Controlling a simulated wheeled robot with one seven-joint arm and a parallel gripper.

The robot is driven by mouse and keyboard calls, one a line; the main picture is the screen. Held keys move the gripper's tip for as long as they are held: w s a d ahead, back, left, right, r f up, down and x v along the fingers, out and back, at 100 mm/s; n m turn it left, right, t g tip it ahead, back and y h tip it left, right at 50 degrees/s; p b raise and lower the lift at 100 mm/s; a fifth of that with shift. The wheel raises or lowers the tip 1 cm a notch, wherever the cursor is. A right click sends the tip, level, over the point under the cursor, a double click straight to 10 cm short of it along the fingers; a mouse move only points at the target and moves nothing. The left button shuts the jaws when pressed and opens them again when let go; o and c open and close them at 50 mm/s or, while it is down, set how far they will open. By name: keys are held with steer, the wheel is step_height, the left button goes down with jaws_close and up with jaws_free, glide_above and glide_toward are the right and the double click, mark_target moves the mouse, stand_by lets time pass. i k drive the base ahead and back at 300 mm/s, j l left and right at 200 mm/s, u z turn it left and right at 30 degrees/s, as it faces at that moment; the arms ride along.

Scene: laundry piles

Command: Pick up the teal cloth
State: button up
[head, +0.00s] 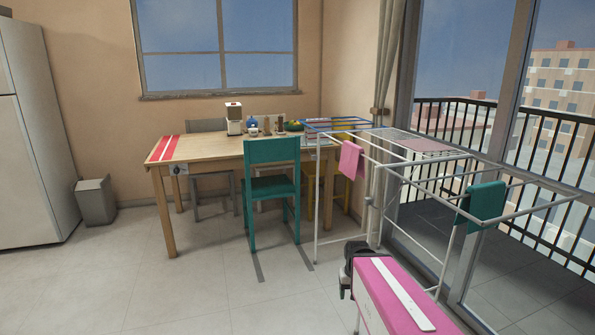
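The teal cloth (487,201) hangs folded over a rail at the right end of the white drying rack (413,161). It drapes down on the near side, in front of the window and balcony. A pink cloth (352,159) hangs over the rack's left rail, apart from the teal one. No gripper fingers can be made out in the head view.
A pink and white part with a dark end fills the bottom right, before the rack. A teal chair (272,187) stands at the wooden table (207,156), left of the rack. A grey bin (96,201) stands near the fridge (30,130). The left foreground floor is clear.

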mark_target(486, 202)
steer(key=z, duration=1.3)
steer(key=k+l, duration=0.1)
steer(key=k, duration=0.45)
steer(key=k+l+u, duration=0.1)
steer(key=k, duration=0.4)
